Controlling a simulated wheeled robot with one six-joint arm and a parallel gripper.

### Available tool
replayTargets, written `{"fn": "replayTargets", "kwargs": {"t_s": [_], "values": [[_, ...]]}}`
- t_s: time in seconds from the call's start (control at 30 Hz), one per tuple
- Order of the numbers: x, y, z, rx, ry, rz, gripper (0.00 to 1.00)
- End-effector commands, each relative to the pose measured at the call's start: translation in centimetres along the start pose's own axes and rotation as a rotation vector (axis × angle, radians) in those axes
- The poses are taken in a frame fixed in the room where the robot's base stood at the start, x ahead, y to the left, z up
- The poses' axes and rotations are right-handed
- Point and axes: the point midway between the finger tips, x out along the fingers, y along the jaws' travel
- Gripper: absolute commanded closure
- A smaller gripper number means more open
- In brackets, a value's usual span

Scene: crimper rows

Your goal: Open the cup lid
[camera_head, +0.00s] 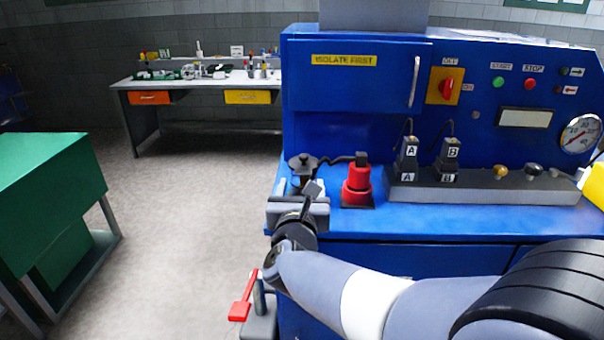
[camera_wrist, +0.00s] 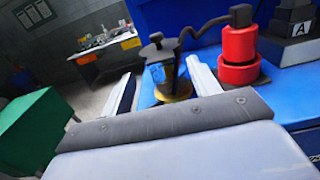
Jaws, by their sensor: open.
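The cup (camera_wrist: 165,75) stands on the blue machine's bench in the wrist view, with a clear body and a brass-coloured base. Its dark lid (camera_wrist: 157,46) with a small knob lies across the top and looks shut. In the head view the lid (camera_head: 303,161) shows above my gripper (camera_head: 300,188), which hides much of the cup. My gripper is open and empty. In the wrist view its two pale fingers (camera_wrist: 165,82) point toward the cup, one on each side of it in the picture. I cannot tell whether they touch it.
A red cylinder fitting (camera_head: 356,186) stands right of the cup, joined by a dark bent pipe. Farther right, a grey rail (camera_head: 480,190) carries black blocks marked A and B. A red-handled lever (camera_head: 243,298) is below left. Open floor lies left of the bench.

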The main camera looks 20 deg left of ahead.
Motion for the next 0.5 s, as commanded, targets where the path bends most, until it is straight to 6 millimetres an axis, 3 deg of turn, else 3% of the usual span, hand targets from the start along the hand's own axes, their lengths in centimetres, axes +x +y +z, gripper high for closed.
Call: {"fn": "replayTargets", "kwargs": {"t_s": [0.2,0.5], "values": [[3.1,-0.1,0.1,-0.002,0.001,-0.001,0.42],[4.1,0.0,0.0,-0.002,0.0,0.001,0.42]]}}
